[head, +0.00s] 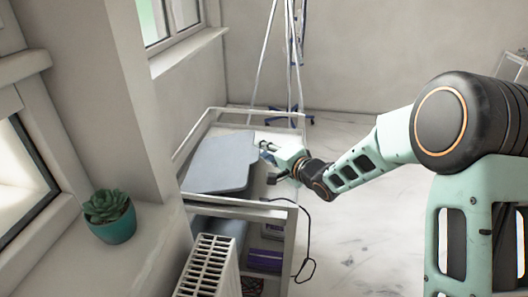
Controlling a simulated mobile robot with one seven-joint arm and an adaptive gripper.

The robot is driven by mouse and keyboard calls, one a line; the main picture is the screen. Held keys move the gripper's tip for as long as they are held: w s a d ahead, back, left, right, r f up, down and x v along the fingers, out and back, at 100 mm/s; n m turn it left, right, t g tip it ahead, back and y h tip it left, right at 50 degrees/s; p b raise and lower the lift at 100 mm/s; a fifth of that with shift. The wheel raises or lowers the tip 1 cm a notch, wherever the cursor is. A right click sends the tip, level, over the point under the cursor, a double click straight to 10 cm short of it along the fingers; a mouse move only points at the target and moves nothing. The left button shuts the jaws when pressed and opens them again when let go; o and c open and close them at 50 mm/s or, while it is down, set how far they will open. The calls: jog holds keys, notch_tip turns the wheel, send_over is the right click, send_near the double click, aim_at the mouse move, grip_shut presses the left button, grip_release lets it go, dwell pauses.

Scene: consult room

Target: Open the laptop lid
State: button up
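The laptop (222,162) is a flat grey-blue slab on the top of a metal trolley, left of centre in the head view. Its lid looks shut or nearly so; I cannot tell if there is a gap under its edge. My gripper (267,150) is at the right side of the laptop, close to its edge. Its fingers are small and pale here, so I cannot tell whether they touch the laptop or are open or shut.
The trolley (247,203) has raised rails and lower shelves with boxes. A dark cable (306,228) hangs from its right side. A white radiator (209,262) and a potted succulent (109,217) are nearer. A stand (292,60) is behind. Floor to the right is clear.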

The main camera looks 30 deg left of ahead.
jog(key=shift+s+a, duration=0.1)
jog(key=shift+a, duration=0.05)
jog(key=shift+c, duration=0.7)
grip_shut()
jog(key=shift+o, duration=0.7)
grip_release()
jog(key=v, duration=1.2)
